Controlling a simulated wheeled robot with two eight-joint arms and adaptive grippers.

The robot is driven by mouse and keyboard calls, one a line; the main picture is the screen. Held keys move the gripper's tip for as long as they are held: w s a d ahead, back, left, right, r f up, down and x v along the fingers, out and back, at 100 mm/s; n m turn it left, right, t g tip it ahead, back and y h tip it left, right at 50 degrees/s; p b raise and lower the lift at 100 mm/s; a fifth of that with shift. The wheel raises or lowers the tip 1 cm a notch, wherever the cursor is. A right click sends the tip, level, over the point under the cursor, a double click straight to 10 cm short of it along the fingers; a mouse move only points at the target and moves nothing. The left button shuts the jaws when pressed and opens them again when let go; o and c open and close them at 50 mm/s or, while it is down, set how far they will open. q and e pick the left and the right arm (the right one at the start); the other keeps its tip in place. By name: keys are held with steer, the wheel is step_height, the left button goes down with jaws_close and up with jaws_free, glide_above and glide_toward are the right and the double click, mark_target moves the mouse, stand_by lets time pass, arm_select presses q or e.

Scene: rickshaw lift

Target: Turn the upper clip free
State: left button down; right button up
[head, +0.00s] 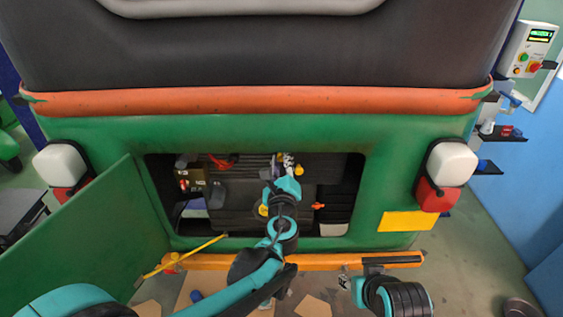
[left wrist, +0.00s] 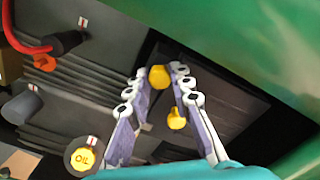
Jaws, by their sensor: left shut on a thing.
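My left gripper (head: 288,165) reaches into the open engine bay at the back of the green rickshaw. In the left wrist view its two fingers (left wrist: 160,76) close in on a small yellow clip (left wrist: 159,79), which sits between the fingertips. I take this as the upper clip; in the head view a yellow spot (head: 299,170) shows beside the fingertips. A second yellow clip (left wrist: 176,121) is lower, between the fingers but not gripped. My right gripper (head: 344,281) is low at the right, outside the bay; its jaws are too small to read.
A yellow oil cap (left wrist: 82,159) is left of the gripper. A red hose (left wrist: 28,43) lies farther left. The green hatch door (head: 95,235) stands open at the left, with a yellow rod (head: 190,255) beside it. An orange bumper (head: 215,261) runs below the bay.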

arm_select(q)
steer(key=n, duration=1.2)
steer(key=shift+b, duration=0.4)
steer(key=shift+n, duration=0.3)
steer(key=c, duration=1.3)
jaws_free()
steer(key=s, duration=1.2)
